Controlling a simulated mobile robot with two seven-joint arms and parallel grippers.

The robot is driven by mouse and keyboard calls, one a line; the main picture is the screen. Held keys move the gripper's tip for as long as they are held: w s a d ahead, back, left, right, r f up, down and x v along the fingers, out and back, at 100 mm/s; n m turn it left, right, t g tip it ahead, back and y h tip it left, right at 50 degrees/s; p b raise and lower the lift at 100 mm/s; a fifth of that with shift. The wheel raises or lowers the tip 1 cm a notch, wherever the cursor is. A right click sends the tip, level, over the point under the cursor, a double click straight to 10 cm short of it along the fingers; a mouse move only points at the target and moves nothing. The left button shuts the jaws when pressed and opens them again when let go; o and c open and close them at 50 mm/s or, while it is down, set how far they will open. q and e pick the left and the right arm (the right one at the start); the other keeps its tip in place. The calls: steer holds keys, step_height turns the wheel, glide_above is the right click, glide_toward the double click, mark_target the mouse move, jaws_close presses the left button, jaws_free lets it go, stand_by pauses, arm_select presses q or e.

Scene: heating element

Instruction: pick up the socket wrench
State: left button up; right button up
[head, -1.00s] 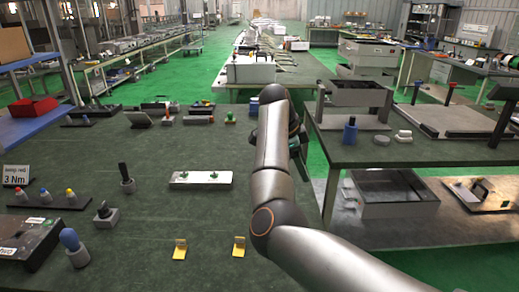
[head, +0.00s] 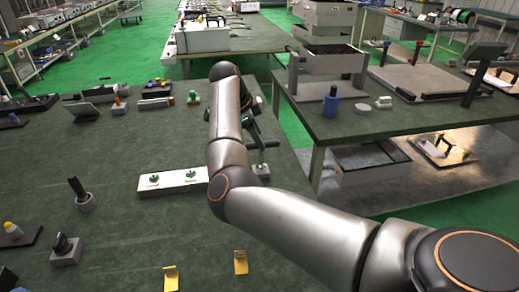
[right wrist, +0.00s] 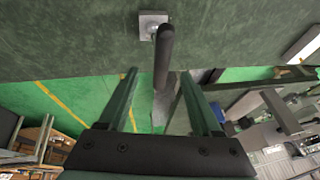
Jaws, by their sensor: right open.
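A tool with a black upright handle (right wrist: 165,45), which looks like the socket wrench, stands in a small grey square base (right wrist: 150,22) in the right wrist view. Its handle rises toward the camera. In the head view its grey base (head: 261,170) shows just right of my forearm, and the rest is largely hidden. My right gripper (right wrist: 159,73) is open, with one finger on each side of the handle in the picture. I cannot tell whether they touch it. In the head view the right gripper (head: 258,132) is partly hidden behind my arm. My left gripper is out of view.
A white block with green knobs (head: 172,181) lies left of my arm. Other black-handled tools (head: 80,194) (head: 65,248) stand in grey bases further left. Two yellow brackets (head: 240,262) (head: 170,278) are at the front. A second table (head: 400,118) stands to the right across a gap.

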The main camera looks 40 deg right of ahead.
glide_above(265, 164)
step_height(265, 164, down, 7)
steer(key=shift+d+f, duration=0.1)
steer(key=shift+c, duration=0.3)
jaws_close()
stand_by(0.4)
